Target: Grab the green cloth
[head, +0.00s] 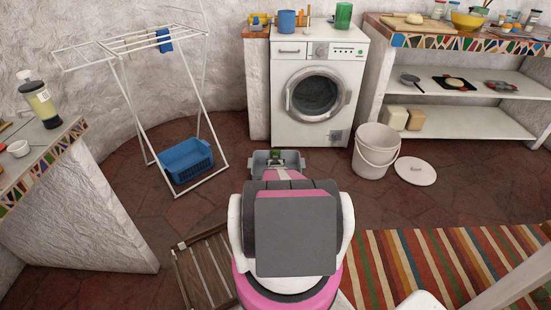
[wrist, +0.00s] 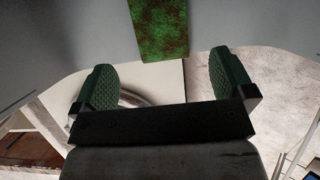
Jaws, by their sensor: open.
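The green cloth (wrist: 160,28) shows at the top middle of the wrist view as a dark green, mottled strip against a grey surface. It is cut off by the picture's top edge. My gripper (wrist: 163,80) is open, with its two green ridged finger pads wide apart and nothing between them. The cloth appears beyond the fingertips, roughly centred between them, with no visible contact. In the head view, a grey tub (head: 259,160) stands on the floor before the washing machine, partly hidden by my arm. A small green patch shows there, too small to tell apart.
The washing machine (head: 318,85) stands behind the tub. A white bucket (head: 376,152) and its lid (head: 415,170) are to the right. A drying rack (head: 128,100) with a blue basket (head: 187,162) below stands left. A wooden crate (head: 205,270) and striped rug (head: 440,265) flank my base.

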